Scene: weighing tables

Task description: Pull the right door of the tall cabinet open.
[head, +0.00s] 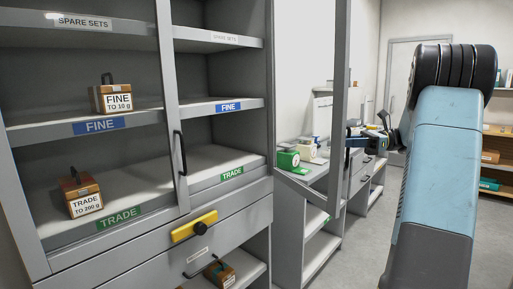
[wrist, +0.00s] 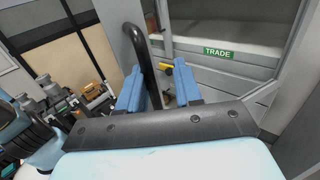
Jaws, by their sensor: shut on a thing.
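The tall grey cabinet (head: 168,100) fills the left of the head view. Its right door (head: 342,80), a grey frame with a see-through pane, stands swung well out from the right compartment. The left door's black handle (head: 180,153) shows on the middle upright. My gripper (head: 358,140) is at the right door's free edge, on its outer side. In the wrist view the blue fingers (wrist: 158,88) are shut around the right door's curved black handle (wrist: 146,55); its lower part runs between them.
Inside are wooden weight boxes labelled FINE (head: 114,97) and TRADE (head: 82,194). A yellow latch (head: 195,226) with a black knob sits below the doors. A green scale (head: 288,159) stands on a bench beyond the door. Floor at the right is clear.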

